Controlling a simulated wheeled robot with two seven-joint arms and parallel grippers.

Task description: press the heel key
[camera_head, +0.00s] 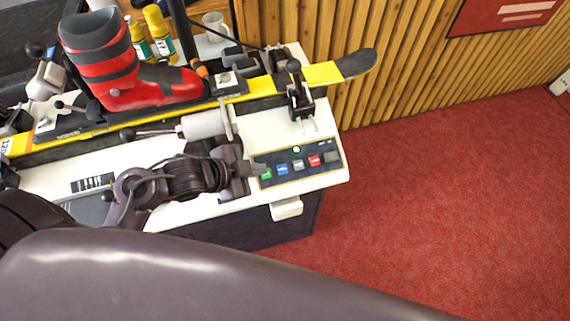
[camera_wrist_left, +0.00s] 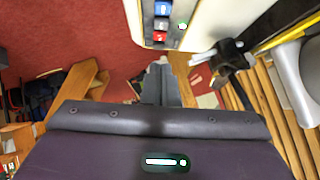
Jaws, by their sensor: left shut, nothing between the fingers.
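The key panel (camera_head: 320,169) is a dark strip at the right end of the white bench, with a row of small coloured keys: a green key (camera_head: 266,175), a blue key (camera_head: 282,169), a grey-white key (camera_head: 298,165), a red key (camera_head: 314,161) and a dark grey key (camera_head: 331,156). The labels are too small to read, so I cannot tell which is heel. My left gripper (camera_head: 258,169) is shut and empty, its tips at the green key, partly covering it; contact is unclear. In the left wrist view the blue key (camera_wrist_left: 162,8) and red key (camera_wrist_left: 159,37) show beyond the fingers (camera_wrist_left: 160,68).
A yellow ski (camera_head: 320,73) with a red boot (camera_head: 130,85) lies along the bench behind my gripper. A black clamp (camera_head: 299,98) stands behind the panel. A small green light (camera_head: 296,149) glows above the keys. Red carpet (camera_head: 440,200) is clear to the right.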

